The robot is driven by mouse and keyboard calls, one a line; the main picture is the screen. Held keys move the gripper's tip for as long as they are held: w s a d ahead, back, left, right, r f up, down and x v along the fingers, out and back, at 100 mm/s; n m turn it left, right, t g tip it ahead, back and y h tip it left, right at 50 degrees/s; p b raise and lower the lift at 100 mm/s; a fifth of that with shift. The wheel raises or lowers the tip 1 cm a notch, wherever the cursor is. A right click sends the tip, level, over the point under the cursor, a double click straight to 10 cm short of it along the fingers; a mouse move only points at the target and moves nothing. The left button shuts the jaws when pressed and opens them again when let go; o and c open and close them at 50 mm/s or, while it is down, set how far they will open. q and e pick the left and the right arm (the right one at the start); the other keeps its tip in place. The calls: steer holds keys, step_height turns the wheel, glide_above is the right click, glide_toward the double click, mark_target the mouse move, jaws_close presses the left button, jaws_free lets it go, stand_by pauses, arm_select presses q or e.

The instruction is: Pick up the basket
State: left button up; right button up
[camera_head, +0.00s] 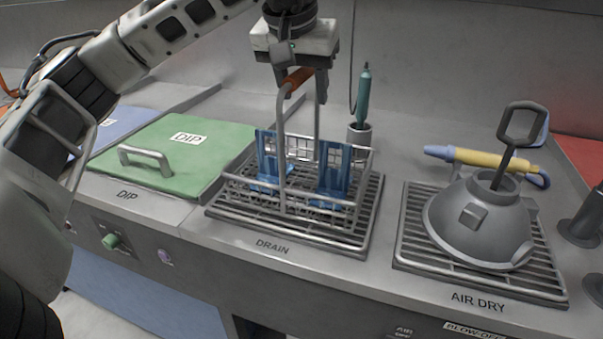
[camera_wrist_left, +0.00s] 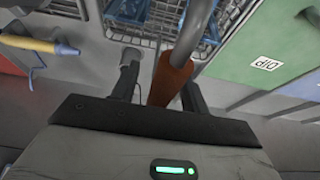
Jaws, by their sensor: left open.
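The wire basket (camera_head: 345,205) stands on the drain grate, with blue parts (camera_head: 335,172) inside it. Its tall handle has an orange-brown grip (camera_head: 297,80) at the top. My left gripper (camera_head: 302,92) is open at the handle's top, pointing down, with the grip between its fingers. In the left wrist view the grip (camera_wrist_left: 170,80) lies between the two dark fingers (camera_wrist_left: 160,92), with space beside it. The basket (camera_wrist_left: 150,35) shows beyond, partly cut off. My right gripper is not in view.
The green DIP lid (camera_head: 165,160) with a metal handle is left of the basket. At right, a grey dome-shaped part (camera_head: 480,225) with an upright handle sits on the air dry grate (camera_head: 415,245).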

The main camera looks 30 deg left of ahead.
arm_select(q)
jaws_close()
steer(key=shift+r, duration=0.1)
steer(key=shift+r, duration=0.1)
